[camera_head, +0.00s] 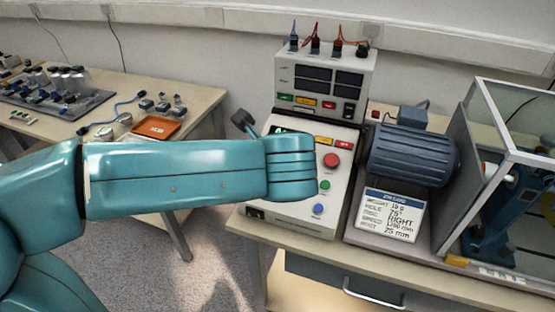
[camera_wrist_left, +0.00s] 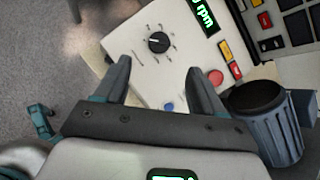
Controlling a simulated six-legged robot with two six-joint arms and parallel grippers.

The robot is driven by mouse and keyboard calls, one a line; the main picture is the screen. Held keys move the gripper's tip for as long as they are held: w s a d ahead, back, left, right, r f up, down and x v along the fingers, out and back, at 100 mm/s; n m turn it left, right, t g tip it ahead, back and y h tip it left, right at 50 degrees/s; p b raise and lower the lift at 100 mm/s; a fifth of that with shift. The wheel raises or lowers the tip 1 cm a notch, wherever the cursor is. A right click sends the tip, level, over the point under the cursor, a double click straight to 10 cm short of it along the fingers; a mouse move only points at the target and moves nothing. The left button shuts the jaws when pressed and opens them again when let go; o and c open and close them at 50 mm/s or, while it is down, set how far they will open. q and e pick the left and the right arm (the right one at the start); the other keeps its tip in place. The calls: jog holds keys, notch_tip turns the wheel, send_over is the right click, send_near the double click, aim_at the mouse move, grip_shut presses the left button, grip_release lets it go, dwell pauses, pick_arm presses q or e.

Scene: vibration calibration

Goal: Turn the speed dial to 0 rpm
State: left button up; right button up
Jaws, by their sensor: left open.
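The speed dial (camera_wrist_left: 158,43) is a black knob with a light pointer mark on the sloped white control panel (camera_wrist_left: 140,80), with small labels around it. Its exact setting is too small to read. Beside it a dark display (camera_wrist_left: 204,15) shows green "rpm", with its number cut off. My left gripper (camera_wrist_left: 160,77) is open and empty, its two fingers spread on either side just short of the dial, over the panel. I cannot tell if they touch it. In the head view my left arm hides the dial. My right gripper is not in view.
The panel has red (camera_head: 331,160), green (camera_head: 325,184) and blue (camera_head: 318,209) buttons. A blue-grey motor (camera_head: 412,155) and a text card (camera_head: 391,215) stand to the right, beside a clear-sided enclosure (camera_head: 510,120). A side table (camera_head: 200,103) with an orange tray (camera_head: 155,127) is at the left.

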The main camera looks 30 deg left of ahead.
pick_arm(q)
jog(key=v, duration=0.4)
jog(key=shift+s+d+r, duration=0.2)
jog(key=shift+s+r, duration=0.05)
dwell(0.3)
